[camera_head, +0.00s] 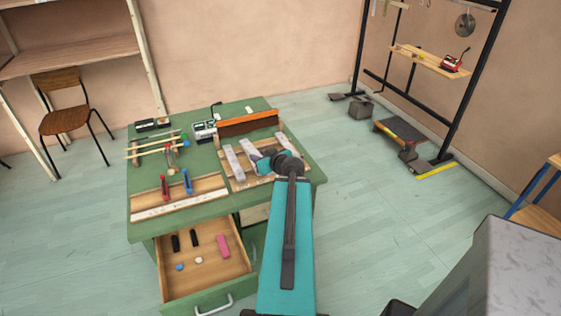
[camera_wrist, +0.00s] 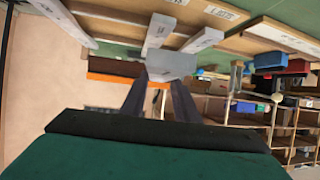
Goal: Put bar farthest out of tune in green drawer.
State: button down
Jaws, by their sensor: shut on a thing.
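My gripper (camera_head: 264,160) is over the wooden rack (camera_head: 238,182) on the green workbench. In the wrist view my gripper (camera_wrist: 160,84) is shut on a grey bar (camera_wrist: 170,66), whose near end shows between the fingertips; my arm hides much of it in the head view. I cannot tell whether it is clear of the rack. Other pale bars lie on the rack: a left bar (camera_head: 233,162) and a middle bar (camera_head: 248,150). Labelled bars also show in the wrist view. The green drawer (camera_head: 238,286) is open below the bench's front left, with small objects inside.
The drawer holds a pink block (camera_head: 223,246), black pieces and small round pieces. A tuner-like device (camera_head: 204,131) and an orange-topped board (camera_head: 247,123) stand behind the rack. A wooden tray (camera_head: 150,206) with red and blue tools lies left. Floor is open to the right.

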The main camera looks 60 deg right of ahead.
jog(key=w+a+r+n+y, duration=0.1)
jog(key=w+a+r, duration=0.2)
jog(key=w+a, duration=0.5)
jog(key=w+a+r+n+t+y, duration=0.1)
jog(key=w+a+r, duration=0.3)
jog(key=w+a, duration=0.4)
jog(key=w+a+r+n+y, duration=0.1)
jog(key=w+a+r+y, duration=0.15)
jog(key=w+a, duration=0.55)
jog(key=w+a+r+n, duration=0.1)
jog(key=w+a+r, duration=0.2)
jog(key=a, duration=0.7)
jog(key=w+a+r+y, duration=0.1)
jog(key=w+a+r, duration=0.2)
jog(key=a+r, duration=0.3)
jog(key=w+a+r+n, duration=0.1)
jog(key=w+a+r, duration=0.2)
jog(key=a, duration=1.3)
notch_tip(320, 180, up, 2)
jog(key=shift+a+r+n, duration=0.2)
jog(key=shift+n, duration=0.1)
jog(key=shift+y, duration=0.25)
